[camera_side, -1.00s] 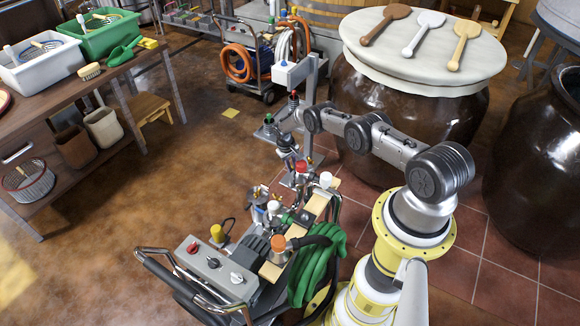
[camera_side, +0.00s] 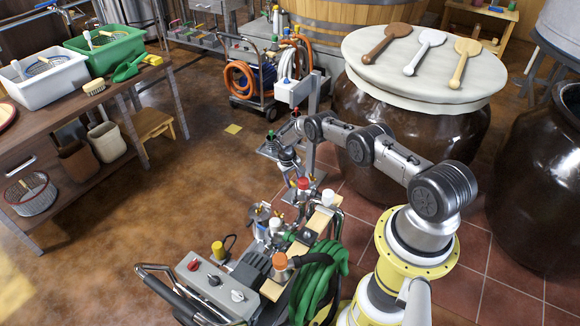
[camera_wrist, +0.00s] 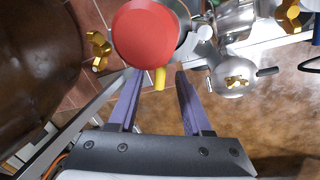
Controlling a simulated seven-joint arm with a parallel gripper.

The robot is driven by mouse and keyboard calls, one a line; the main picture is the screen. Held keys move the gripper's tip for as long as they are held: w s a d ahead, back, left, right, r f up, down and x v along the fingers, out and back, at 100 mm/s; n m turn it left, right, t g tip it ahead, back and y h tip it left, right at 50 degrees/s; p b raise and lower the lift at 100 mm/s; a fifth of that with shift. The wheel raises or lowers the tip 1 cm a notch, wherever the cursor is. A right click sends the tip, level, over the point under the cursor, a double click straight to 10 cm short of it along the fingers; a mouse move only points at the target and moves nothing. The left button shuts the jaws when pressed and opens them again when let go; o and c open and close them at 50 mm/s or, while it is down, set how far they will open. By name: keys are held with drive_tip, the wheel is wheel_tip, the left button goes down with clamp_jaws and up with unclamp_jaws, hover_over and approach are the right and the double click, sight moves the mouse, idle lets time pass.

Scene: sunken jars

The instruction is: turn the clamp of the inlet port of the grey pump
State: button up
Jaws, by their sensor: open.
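The grey pump (camera_side: 258,271) is on a wheeled cart at the lower middle of the side view. A red cap (camera_side: 303,183) tops one of its ports, and a red disc, apparently the same cap, fills the upper middle of the wrist view (camera_wrist: 145,35). A yellow tab (camera_wrist: 160,78) shows below the red cap, between my finger ends. Gold wing-shaped clamp handles show at the left (camera_wrist: 100,50) and upper right (camera_wrist: 289,14). I cannot tell which clamp is the inlet's. My gripper (camera_wrist: 160,72) is open, its purple fingers apart. In the side view my gripper (camera_side: 296,170) is close to the red cap.
A green hose (camera_side: 318,275) hangs coiled on the cart's right. A metal part with a gold wing nut (camera_wrist: 235,83) is right of my fingers. A post with a white box (camera_side: 293,91) stands behind my wrist. Large brown jars (camera_side: 400,125) stand at right. Open floor lies left.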

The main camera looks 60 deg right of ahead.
wheel_tip(320, 180, up, 12)
drive_tip(key=a, duration=0.2)
drive_tip(key=shift+w, duration=0.45)
drive_tip(key=shift+f, duration=0.1)
drive_tip(key=shift+c, duration=0.2)
drive_tip(key=shift+c, duration=0.4)
drive_tip(key=t+y, duration=0.1)
drive_tip(key=y, duration=0.1)
hover_over(312, 176)
wheel_tip(312, 176, down, 4)
drive_tip(key=shift+r, duration=0.15)
drive_tip(key=shift+d+f, duration=0.1)
drive_tip(key=shift+f, duration=3.75)
clamp_jaws()
